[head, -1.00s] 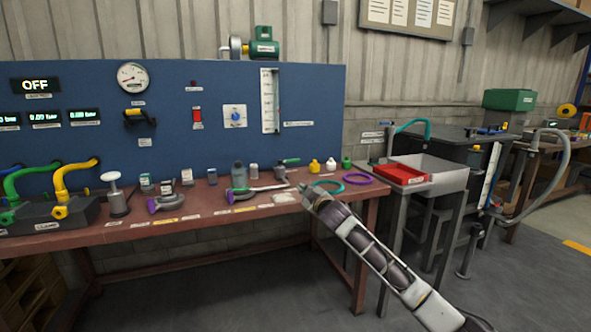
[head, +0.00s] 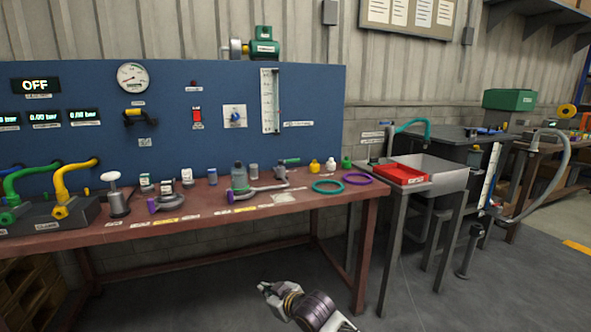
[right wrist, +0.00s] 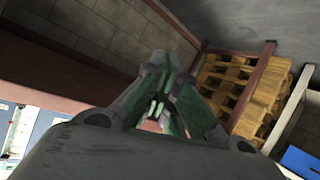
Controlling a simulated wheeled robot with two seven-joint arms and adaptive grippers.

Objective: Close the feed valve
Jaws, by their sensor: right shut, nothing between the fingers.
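A blue panel (head: 200,90) stands behind the bench in the head view. A valve with a black and yellow handle (head: 135,116) is on it, below the round gauge (head: 132,77). A blue knob on a white plate (head: 235,117) is further right. The labels are too small to read, so I cannot tell which is the feed valve. My right gripper (head: 266,289) is below and in front of the bench, away from the panel. In the right wrist view its fingers (right wrist: 160,98) are together and empty. My left gripper is not in view.
The red-brown bench (head: 200,222) carries yellow and green hoses (head: 75,180), pump parts, bottles and two rings (head: 360,178). A grey stand with a red tray (head: 402,174) is at the right. The floor before the bench is clear.

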